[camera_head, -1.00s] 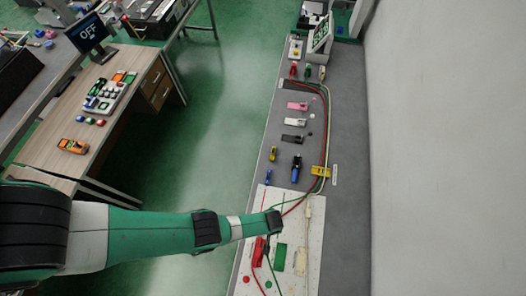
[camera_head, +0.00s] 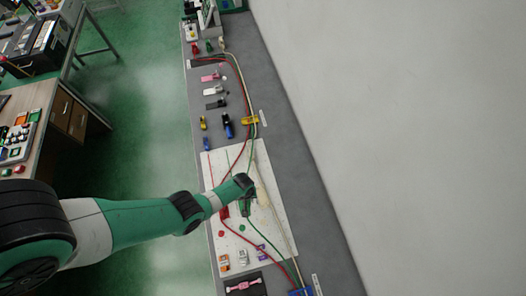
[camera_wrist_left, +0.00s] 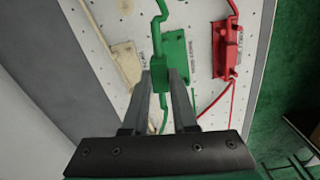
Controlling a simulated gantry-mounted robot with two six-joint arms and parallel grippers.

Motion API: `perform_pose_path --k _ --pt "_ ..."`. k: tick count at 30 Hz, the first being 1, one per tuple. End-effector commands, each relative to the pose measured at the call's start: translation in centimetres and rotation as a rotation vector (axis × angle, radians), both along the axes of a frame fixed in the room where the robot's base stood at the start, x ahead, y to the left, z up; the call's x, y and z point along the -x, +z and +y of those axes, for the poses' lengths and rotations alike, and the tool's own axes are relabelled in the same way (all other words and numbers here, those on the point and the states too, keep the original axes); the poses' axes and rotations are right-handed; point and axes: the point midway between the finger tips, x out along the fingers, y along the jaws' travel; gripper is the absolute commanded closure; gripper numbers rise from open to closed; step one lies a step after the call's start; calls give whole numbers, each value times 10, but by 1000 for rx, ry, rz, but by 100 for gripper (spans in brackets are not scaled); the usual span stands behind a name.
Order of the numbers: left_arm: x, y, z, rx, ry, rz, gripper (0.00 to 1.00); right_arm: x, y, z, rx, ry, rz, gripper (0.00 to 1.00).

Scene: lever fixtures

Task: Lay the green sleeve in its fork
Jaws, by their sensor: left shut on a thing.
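The green sleeve (camera_wrist_left: 157,82) is on a green cable and sits between the fingertips of my left gripper (camera_wrist_left: 159,78) in the left wrist view. The gripper is shut on it. The green fork fixture (camera_wrist_left: 176,48) is a flat green block on the white pegboard, directly beyond the fingertips and slightly right of the sleeve. I cannot tell whether the sleeve touches it or hangs above it. In the head view, my left gripper (camera_head: 246,187) is over the board, and its wrist hides the sleeve and most of the fixture. My right gripper is not in view.
A red fixture (camera_wrist_left: 228,48) with a red cable stands right of the green one, and a cream fixture (camera_wrist_left: 127,64) stands left. The pegboard (camera_head: 272,235) lies on a grey bench beside a wall. Small clamps, including a blue one (camera_head: 227,127), lie beyond it.

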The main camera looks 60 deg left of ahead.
Motion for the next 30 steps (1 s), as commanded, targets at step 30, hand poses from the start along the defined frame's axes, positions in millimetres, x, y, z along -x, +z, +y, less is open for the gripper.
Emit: perform_pose_path --k 30 --pt "20 -42 36 3 144 11 100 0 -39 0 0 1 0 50"
